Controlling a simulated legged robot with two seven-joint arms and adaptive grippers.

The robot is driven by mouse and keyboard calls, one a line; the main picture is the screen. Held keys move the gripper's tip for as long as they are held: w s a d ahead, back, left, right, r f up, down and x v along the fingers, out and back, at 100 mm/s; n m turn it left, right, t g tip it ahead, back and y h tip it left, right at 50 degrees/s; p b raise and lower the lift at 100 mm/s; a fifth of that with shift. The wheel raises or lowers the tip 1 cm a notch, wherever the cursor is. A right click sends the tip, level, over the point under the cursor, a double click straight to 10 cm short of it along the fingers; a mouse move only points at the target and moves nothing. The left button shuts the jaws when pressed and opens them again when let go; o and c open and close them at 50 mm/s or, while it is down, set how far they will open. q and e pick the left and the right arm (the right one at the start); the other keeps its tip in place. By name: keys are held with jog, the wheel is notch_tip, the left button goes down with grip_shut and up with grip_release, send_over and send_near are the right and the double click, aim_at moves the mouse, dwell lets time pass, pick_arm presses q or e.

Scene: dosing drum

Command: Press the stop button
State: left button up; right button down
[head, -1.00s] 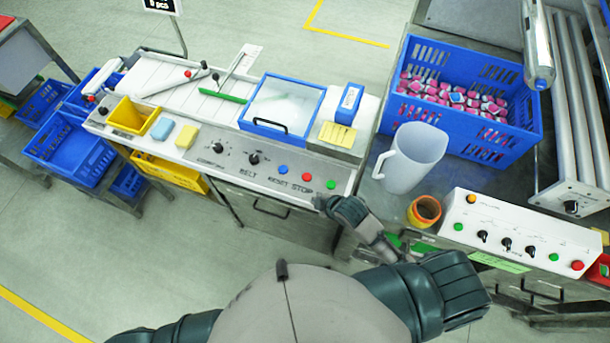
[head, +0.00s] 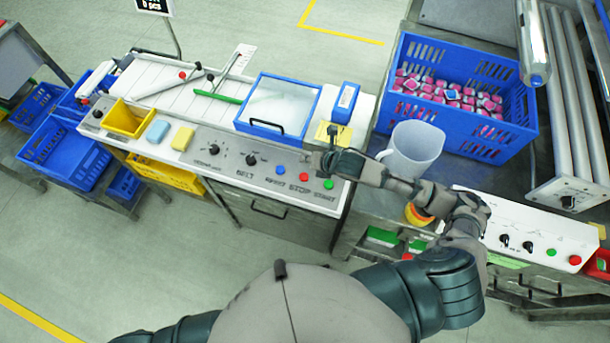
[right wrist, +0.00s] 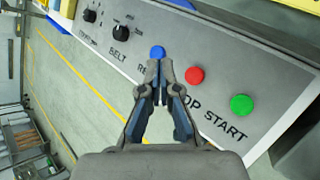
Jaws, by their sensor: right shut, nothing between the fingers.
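The stop button is the red button (head: 304,177) on the grey front panel (head: 225,145), between a blue button (head: 281,170) and a green button (head: 328,184). In the right wrist view the red button (right wrist: 194,75) lies just right of my fingertips, with the blue one (right wrist: 157,52) straight beyond them and the green one (right wrist: 241,104) further right. The label by the red button is partly hidden by my fingers. My right gripper (head: 326,158) is shut and empty above the panel, near the red button; it also shows in the right wrist view (right wrist: 158,72). My left gripper is out of view.
Black knobs (head: 251,160) sit left of the buttons. A lidded blue-framed box (head: 279,105) and a yellow note (head: 343,134) are behind the gripper. A white jug (head: 415,150) stands close to my right arm, with a blue crate (head: 500,145) beyond it.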

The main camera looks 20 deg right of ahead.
jog(key=shift+f, duration=0.1)
jog(key=b, duration=0.7)
send_over(306, 177)
notch_tip(306, 177, down, 7)
jog(key=shift+a+r, duration=0.1)
jog(key=shift+r, duration=0.05)
jog(key=shift+f+b, duration=0.3)
jog(key=shift+f, duration=0.6)
jog(key=shift+f, duration=0.15)
jog(key=shift+f, duration=0.2)
